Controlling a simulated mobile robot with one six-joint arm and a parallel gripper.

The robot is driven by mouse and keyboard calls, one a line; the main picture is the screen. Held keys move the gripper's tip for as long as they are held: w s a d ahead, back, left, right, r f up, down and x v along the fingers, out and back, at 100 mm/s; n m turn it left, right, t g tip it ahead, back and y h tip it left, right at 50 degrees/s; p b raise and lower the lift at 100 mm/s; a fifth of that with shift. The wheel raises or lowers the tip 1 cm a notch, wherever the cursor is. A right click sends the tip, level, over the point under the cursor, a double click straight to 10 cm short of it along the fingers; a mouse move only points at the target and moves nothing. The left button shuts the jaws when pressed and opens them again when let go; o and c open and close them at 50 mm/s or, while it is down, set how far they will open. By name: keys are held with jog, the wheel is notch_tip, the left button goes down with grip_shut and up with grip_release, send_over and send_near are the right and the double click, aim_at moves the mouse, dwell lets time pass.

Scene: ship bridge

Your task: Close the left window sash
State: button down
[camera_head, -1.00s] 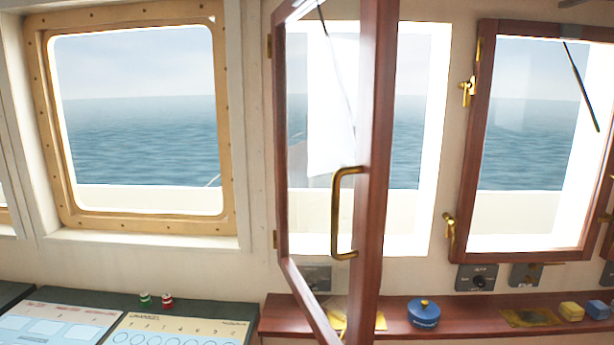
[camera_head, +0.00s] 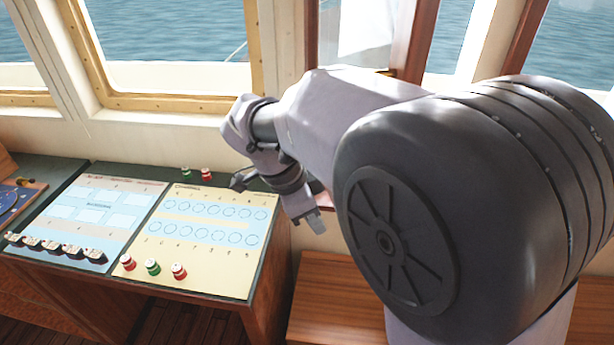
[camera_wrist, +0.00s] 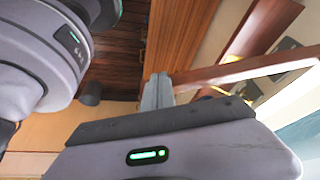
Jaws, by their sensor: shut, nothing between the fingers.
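The left window sash (camera_head: 424,38) is a reddish-brown wooden frame with glass, standing open, swung out from the wall in the head view. My arm hides its lower part and its brass handle there. My gripper (camera_head: 316,222) is shut and empty, pointing down to the left of and below the visible sash, above the gap beside the chart console. In the wrist view my gripper's fingers (camera_wrist: 158,92) are together, close to the end of a reddish-brown rail (camera_wrist: 245,70) that looks like the sash's lower edge. Whether they touch it I cannot tell.
The console (camera_head: 150,225) with printed panels and several small red, green and dark pieces stands at the left. A closed tan-framed window (camera_head: 175,103) is above it. A wooden bench (camera_head: 330,300) lies below my gripper. A brown shelf (camera_wrist: 265,25) shows in the wrist view.

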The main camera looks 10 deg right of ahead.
jog(key=d+f+b, duration=0.2)
jog(key=d+f, duration=0.3)
jog(key=d, duration=0.1)
jog(key=shift+w+f, duration=0.35)
jog(key=shift+w, duration=0.1)
jog(key=shift+d, duration=0.2)
